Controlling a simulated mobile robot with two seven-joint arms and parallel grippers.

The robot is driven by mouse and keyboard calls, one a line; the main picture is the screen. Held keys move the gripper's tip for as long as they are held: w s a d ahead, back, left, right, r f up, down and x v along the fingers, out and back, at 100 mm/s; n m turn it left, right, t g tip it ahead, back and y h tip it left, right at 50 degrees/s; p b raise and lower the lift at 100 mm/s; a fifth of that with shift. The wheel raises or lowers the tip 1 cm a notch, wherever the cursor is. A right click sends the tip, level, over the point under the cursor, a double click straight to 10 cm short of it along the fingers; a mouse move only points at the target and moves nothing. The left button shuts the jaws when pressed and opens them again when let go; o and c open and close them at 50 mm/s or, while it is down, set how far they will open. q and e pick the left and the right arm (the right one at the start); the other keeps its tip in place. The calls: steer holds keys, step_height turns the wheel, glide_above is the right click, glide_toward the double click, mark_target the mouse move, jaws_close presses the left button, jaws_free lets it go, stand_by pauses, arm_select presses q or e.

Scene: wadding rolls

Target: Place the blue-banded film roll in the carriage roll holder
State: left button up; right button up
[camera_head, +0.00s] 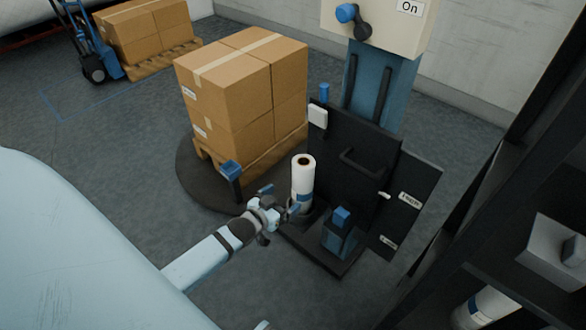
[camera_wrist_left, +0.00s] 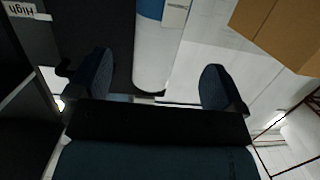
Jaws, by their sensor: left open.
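A white film roll (camera_head: 303,172) with a blue band low on it stands upright at the dark carriage roll holder (camera_head: 311,218), in front of the black carriage panel. My left gripper (camera_head: 280,198) is open beside the roll's lower part, on its near left side. In the left wrist view, the roll (camera_wrist_left: 152,55) lies beyond the gap between the open fingers of my left gripper (camera_wrist_left: 155,82), with its blue band at the top edge. The fingers appear clear of it. The roll's bottom is partly hidden, so I cannot tell how it is seated.
Stacked cartons (camera_head: 240,90) on a pallet stand on a round turntable (camera_head: 197,183) behind my left gripper. The black carriage panel (camera_head: 352,160) and blue mast (camera_head: 378,85) rise behind the roll. Another blue-banded roll (camera_head: 490,304) lies in the right-hand shelf.

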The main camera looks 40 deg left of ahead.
arm_select(q)
steer(key=s, duration=0.2)
steer(key=shift+s+a+r, duration=0.1)
steer(key=shift+s+r, duration=0.15)
steer(key=shift+s, duration=0.05)
stand_by(0.3)
